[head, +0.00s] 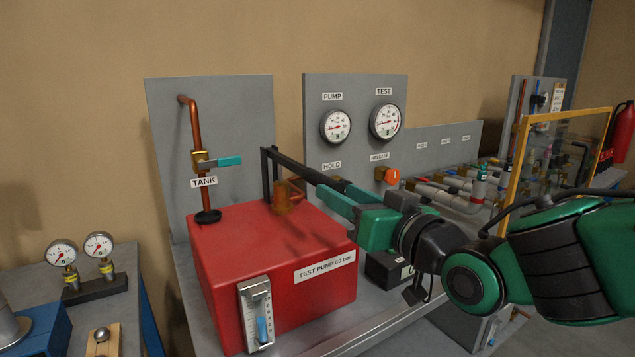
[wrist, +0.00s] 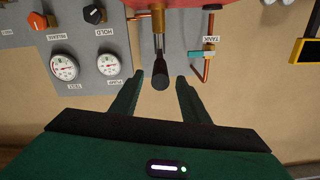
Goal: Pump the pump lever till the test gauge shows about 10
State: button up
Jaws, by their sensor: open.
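The pump lever (head: 310,174) is a dark bar that runs from a bracket on the red test pump (head: 222,243) toward my gripper. My gripper (head: 335,196) is at the lever's free end, to the right above the pump. In the wrist view, the lever's black grip (wrist: 160,73) sits between the tips of the two open fingers (wrist: 160,81), with gaps on both sides. The white TEST gauge (head: 385,121) is on the grey panel; it also shows upside down in the wrist view (wrist: 63,67). Its needle is too small to read surely.
The PUMP gauge (head: 336,126) is left of the TEST gauge. An orange release knob (head: 392,176) is below them. A TANK valve with a teal handle (head: 222,161) stands behind the pump. A yellow-framed clear guard (head: 517,180) is at the right. Two small gauges (head: 80,250) stand at the left.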

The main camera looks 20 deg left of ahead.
aim_at(316, 179)
jog(key=x, duration=0.9)
jog(key=shift+w+a, duration=0.2)
jog(key=shift+a, duration=0.05)
grip_shut()
